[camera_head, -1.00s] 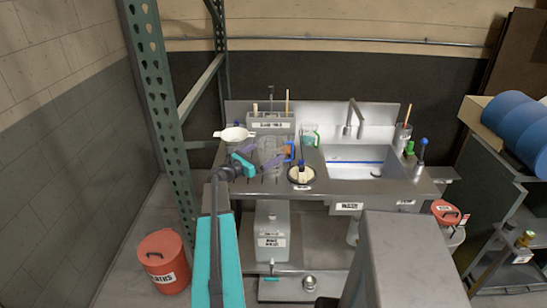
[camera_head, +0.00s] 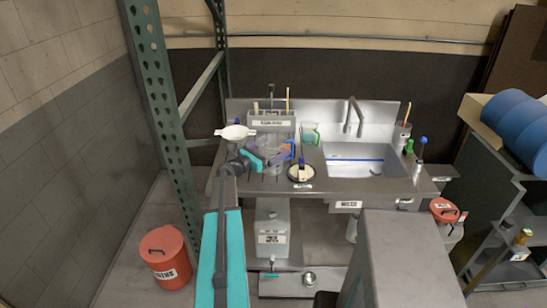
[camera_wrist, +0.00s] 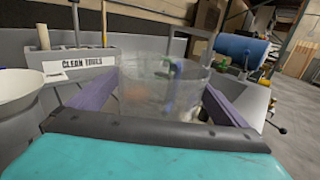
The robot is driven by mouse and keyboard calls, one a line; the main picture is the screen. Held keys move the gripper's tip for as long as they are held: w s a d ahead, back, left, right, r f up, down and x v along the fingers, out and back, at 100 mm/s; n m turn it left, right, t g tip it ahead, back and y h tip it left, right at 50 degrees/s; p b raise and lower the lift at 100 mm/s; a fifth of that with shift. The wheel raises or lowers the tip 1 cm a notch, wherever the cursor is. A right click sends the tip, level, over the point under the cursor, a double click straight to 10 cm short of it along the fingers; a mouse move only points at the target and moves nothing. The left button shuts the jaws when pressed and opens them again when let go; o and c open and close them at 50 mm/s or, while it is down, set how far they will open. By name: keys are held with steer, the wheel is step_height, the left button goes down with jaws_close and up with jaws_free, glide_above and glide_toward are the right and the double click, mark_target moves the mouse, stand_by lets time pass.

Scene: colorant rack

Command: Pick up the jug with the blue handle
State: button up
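A clear jug (camera_head: 268,142) stands on the steel counter left of the sink. Its blue handle (camera_head: 293,147) is on its right side. In the wrist view the jug (camera_wrist: 163,92) fills the middle, and a blurred blue strip shows through its wall. My gripper (camera_head: 277,154) has purple fingers and is at the near side of the jug. In the wrist view the fingers are spread, one on each side of the jug. I cannot tell whether they touch it. A second clear jug with a green handle (camera_head: 310,133) stands behind to the right.
A white strainer bowl (camera_head: 235,132) is left of the jug. The clean tools holder (camera_head: 270,120) stands behind it. A round dark dish (camera_head: 301,172) with a pale item and a blue-topped tool is to the right. The sink (camera_head: 365,160) lies further right.

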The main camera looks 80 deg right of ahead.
steer(key=c, duration=0.7)
steer(key=shift+r, duration=0.15)
steer(key=shift+c, duration=0.2)
steer(key=shift+r+b, duration=0.75)
steer(key=shift+r, duration=0.3)
steer(key=s+a+r+b, duration=0.1)
steer(key=a+b, duration=0.1)
steer(key=a, duration=0.6)
steer(key=s+a+r+b, duration=0.1)
steer(key=a+b, duration=0.2)
steer(key=a, duration=0.4)
steer(key=shift+s+a+r, duration=0.3)
steer(key=shift+a+r, duration=0.05)
steer(key=shift+a, duration=0.05)
